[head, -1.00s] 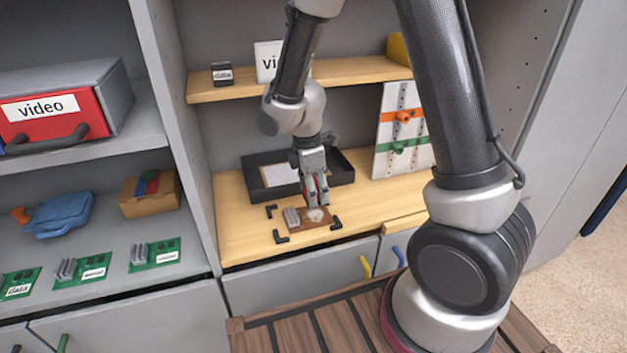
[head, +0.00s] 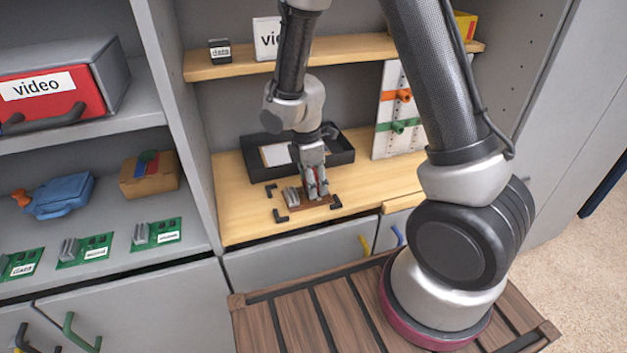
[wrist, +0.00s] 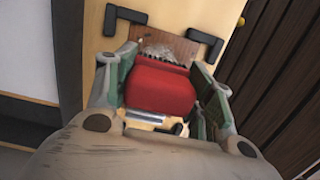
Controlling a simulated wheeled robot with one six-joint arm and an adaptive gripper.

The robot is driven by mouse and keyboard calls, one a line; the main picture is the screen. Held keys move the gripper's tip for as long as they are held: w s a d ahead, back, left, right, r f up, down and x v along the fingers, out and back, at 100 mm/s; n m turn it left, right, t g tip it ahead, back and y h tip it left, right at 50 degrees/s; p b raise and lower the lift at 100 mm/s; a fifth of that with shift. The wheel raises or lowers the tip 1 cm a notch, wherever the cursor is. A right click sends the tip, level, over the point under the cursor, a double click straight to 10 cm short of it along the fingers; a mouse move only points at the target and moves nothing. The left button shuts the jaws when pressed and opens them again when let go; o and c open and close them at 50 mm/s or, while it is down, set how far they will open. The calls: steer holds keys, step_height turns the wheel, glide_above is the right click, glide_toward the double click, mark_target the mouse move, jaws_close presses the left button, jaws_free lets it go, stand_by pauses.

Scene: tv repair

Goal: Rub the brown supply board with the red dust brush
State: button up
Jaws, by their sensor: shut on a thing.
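The brown supply board (head: 307,203) lies on the wooden worktop between black corner brackets. Grey fins stand at its left end. In the wrist view the board (wrist: 160,44) shows a pale dusty patch beyond the brush. My gripper (head: 316,193) is shut on the red dust brush (wrist: 160,88), whose red block sits between the two fingers. The gripper points down over the right part of the board in the head view. The brush is at or just above the board; its contact is hidden by the fingers.
A black tray (head: 340,157) lies behind the board. A shelf (head: 235,67) runs above the worktop.

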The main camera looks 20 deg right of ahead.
mark_target(330, 193)
steer(key=shift+f, duration=0.8)
stand_by(1.2)
steer(key=shift+d, duration=0.1)
steer(key=shift+d, duration=1)
steer(key=shift+d, duration=0.15)
steer(key=shift+d, duration=0.45)
steer(key=shift+s+d, duration=0.15)
steer(key=shift+d, duration=0.3)
steer(key=shift+c, duration=1.3)
steer(key=shift+a, duration=0.1)
steer(key=shift+a, duration=0.85)
